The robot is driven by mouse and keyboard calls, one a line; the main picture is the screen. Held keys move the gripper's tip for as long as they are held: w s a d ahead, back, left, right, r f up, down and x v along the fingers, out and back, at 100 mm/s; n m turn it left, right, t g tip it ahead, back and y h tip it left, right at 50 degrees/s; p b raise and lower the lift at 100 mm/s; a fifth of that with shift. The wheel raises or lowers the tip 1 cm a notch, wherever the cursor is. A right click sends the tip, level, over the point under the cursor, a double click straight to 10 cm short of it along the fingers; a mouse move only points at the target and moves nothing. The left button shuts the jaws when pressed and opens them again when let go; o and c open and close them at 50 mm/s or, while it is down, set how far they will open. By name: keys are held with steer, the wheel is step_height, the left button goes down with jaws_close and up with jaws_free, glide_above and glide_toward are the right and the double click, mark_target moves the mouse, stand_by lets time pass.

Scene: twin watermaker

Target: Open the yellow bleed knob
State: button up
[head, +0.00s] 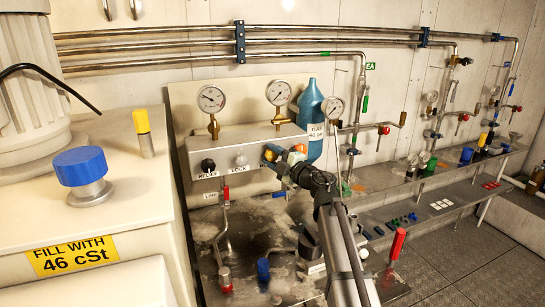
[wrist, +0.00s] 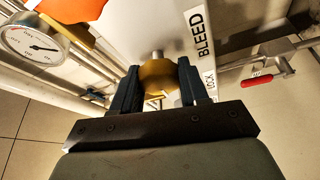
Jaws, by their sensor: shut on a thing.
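The yellow bleed knob (wrist: 158,76) sits on a short metal stem on the panel, beside a label reading BLEED (wrist: 199,33). My gripper (wrist: 158,84) has one dark finger on each side of the knob and is shut on it. In the head view my gripper (head: 272,154) is at the right part of the grey panel box (head: 230,145), below the middle gauge. The knob shows there only as a small yellow patch, mostly hidden by the fingers.
Black RELIEF (head: 208,165) and pale LOCK (head: 241,161) knobs are left of my gripper. A blue bottle (head: 311,108) stands close behind at right. Red-handled valves (head: 397,244) and a blue-capped fitting (head: 263,269) are below.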

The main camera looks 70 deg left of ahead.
steer(key=shift+w, duration=0.1)
steer(key=o, duration=1)
steer(key=shift+o, duration=0.2)
steer(key=v, duration=1.3)
steer(key=shift+d, duration=0.4)
steer(key=shift+w, duration=0.15)
